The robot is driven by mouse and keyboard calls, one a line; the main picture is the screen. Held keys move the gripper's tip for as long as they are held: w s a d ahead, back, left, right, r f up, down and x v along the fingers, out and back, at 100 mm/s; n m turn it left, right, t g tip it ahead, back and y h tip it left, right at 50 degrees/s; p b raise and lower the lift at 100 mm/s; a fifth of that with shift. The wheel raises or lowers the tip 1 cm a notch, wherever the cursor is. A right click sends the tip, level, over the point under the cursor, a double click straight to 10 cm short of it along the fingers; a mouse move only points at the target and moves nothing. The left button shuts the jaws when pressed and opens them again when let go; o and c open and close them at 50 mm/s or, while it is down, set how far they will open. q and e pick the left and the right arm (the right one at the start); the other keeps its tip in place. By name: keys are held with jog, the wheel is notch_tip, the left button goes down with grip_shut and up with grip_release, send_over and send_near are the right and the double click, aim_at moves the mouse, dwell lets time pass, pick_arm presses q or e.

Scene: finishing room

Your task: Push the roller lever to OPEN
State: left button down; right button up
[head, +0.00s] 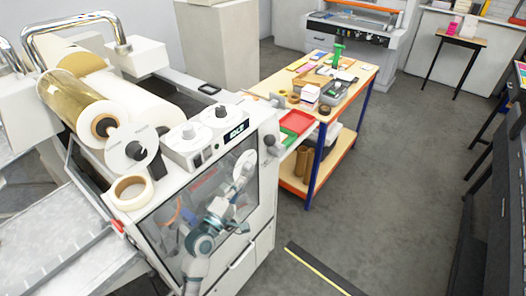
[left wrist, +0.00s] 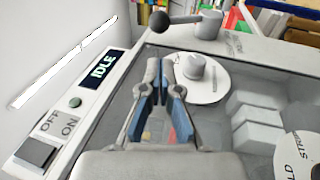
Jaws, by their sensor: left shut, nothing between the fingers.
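The roller lever (left wrist: 205,25) shows at the top of the left wrist view, a grey hub with a short arm ending in a black ball that points left. In the head view the lever (head: 272,146) is at the machine's right end; its OPEN marking cannot be read. My left gripper (left wrist: 162,64), with blue-padded fingers, is shut and empty. Its tips lie below the black ball in the left wrist view, apart from it as far as I can tell. In the head view my left gripper (head: 240,184) is in front of the machine's clear cover. My right gripper is not in view.
The machine's display (left wrist: 102,68) reads IDLE, above an OFF/ON switch (left wrist: 37,152). A white dial (left wrist: 212,92) with a grey knob is beside my fingertips. A wooden workbench (head: 351,84) with blue legs stands behind the machine.

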pick_arm(q)
jog(key=shift+a, duration=0.1)
jog(key=p+x, duration=0.1)
jog(key=x, duration=1.3)
jog(key=shift+p, duration=0.3)
jog(key=shift+f, duration=0.15)
